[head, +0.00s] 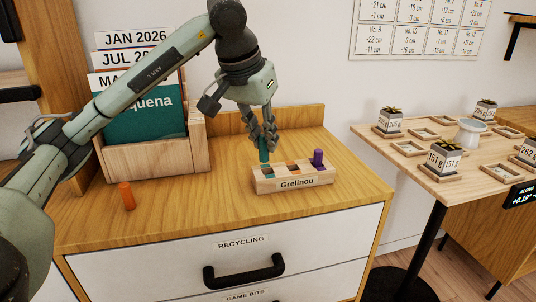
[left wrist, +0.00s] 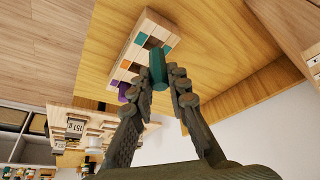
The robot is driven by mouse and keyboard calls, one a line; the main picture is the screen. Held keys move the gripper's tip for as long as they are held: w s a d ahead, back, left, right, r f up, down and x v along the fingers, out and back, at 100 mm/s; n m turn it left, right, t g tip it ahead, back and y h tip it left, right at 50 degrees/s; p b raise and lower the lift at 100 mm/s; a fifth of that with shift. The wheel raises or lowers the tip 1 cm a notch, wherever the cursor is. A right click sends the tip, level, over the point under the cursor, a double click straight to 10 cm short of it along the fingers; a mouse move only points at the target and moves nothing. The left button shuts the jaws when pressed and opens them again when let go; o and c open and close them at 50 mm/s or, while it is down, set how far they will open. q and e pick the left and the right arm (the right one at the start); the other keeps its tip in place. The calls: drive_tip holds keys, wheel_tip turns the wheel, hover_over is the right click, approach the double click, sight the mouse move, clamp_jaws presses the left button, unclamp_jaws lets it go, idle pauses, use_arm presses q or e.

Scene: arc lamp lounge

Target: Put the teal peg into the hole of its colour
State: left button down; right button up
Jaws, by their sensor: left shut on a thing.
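The teal peg (head: 264,150) is held upright in my left gripper (head: 263,135), its lower end just above the left end of the peg block. In the left wrist view the teal peg (left wrist: 158,68) sits between the fingers of the left gripper (left wrist: 162,82). The wooden peg block (head: 292,184), labelled Grelinou, has coloured marks by its holes; a teal patch (head: 268,171) is at its left end. It also shows in the left wrist view (left wrist: 127,60). A purple peg (head: 318,158) stands in the block's right end. My right gripper is not in view.
An orange peg (head: 127,195) stands on the cabinet top (head: 200,218), left of the block. A wooden holder (head: 155,160) with folders stands at the back left. A side table (head: 430,170) with small plant pots is at right.

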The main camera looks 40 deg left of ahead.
sight(268, 159)
use_arm(q)
drive_tip(key=shift+w+d+f, duration=0.2)
drive_tip(key=shift+w, duration=0.15)
drive_tip(key=shift+f, duration=0.35)
wheel_tip(268, 159, down, 3)
drive_tip(key=shift+r, duration=0.2)
drive_tip(key=shift+f, duration=0.35)
drive_tip(key=shift+f+b, duration=0.2)
drive_tip(key=shift+b, duration=0.1)
drive_tip(key=c, duration=1.9)
unclamp_jaws()
drive_tip(key=o, duration=0.4)
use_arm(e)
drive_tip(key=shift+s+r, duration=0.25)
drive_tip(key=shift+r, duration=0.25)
